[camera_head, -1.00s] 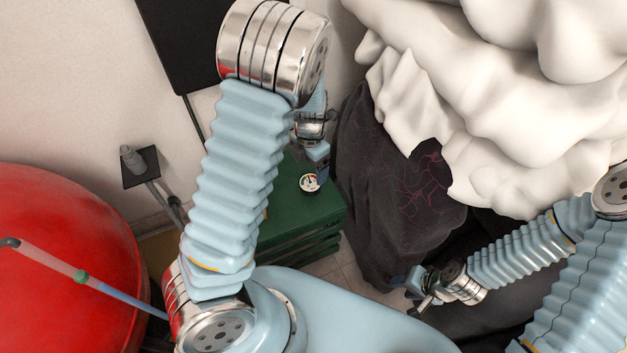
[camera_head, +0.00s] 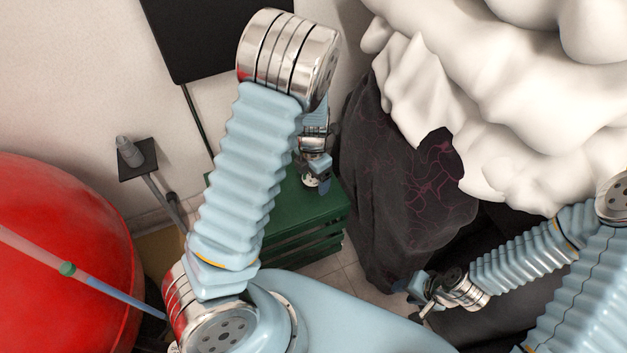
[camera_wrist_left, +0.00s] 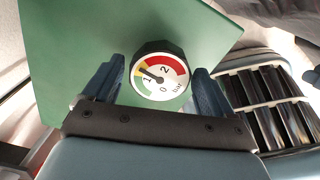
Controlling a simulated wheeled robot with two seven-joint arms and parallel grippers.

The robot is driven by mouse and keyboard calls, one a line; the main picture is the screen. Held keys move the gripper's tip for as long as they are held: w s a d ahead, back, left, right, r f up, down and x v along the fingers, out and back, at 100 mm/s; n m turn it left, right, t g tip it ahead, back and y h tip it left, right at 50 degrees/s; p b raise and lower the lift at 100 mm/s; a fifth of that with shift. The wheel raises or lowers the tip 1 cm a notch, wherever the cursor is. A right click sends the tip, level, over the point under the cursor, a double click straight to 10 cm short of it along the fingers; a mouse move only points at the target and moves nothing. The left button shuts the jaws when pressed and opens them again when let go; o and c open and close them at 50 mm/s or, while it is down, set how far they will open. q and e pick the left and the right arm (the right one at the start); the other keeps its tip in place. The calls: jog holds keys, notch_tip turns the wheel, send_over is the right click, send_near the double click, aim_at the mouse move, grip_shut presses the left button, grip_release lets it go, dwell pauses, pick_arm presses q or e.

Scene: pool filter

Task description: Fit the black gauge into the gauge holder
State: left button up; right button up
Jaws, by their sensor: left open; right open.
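The black gauge (camera_wrist_left: 160,75) has a white round face with red, yellow and green bands. It sits on the green crate top (camera_wrist_left: 90,40) in the left wrist view. My left gripper (camera_wrist_left: 157,85) is open, with one blue finger on each side of the gauge. I cannot tell whether the fingers touch it. In the head view the left gripper (camera_head: 317,180) is over the green crate (camera_head: 300,235) and largely covers the gauge (camera_head: 309,181). My right gripper (camera_head: 422,300) is open and empty at lower right. I cannot make out the gauge holder for certain.
A red round tank (camera_head: 60,250) stands at the left with a pole across it. A small black plate with a grey fitting (camera_head: 130,153) is by the wall. A dark cloth-like bag (camera_head: 390,190) and a white lumpy mass (camera_head: 520,90) are right of the crate.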

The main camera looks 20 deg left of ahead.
aim_at(311, 179)
pick_arm(q)
jog(key=c, duration=1)
jog(key=shift+r+p, duration=2.2)
jog(key=shift+p, duration=0.1)
jog(key=shift+r, duration=1.8)
jog(key=shift+s+a+b, duration=0.15)
jog(key=shift+s+b, duration=0.2)
jog(key=s+a+r+m, duration=0.2)
jog(key=s+a, duration=0.1)
jog(key=s+a+r+m+b, duration=0.1)
jog(key=s+a+r+m, duration=0.2)
jog(key=s+a, duration=0.1)
jog(key=s+a+r+m+b, duration=0.1)
jog(key=s+a+r+m, duration=0.1)
jog(key=s+a+m, duration=0.1)
jog(key=shift+s+a+r, duration=0.25)
jog(key=shift+s+r, duration=0.05)
jog(key=shift+s, duration=0.3)
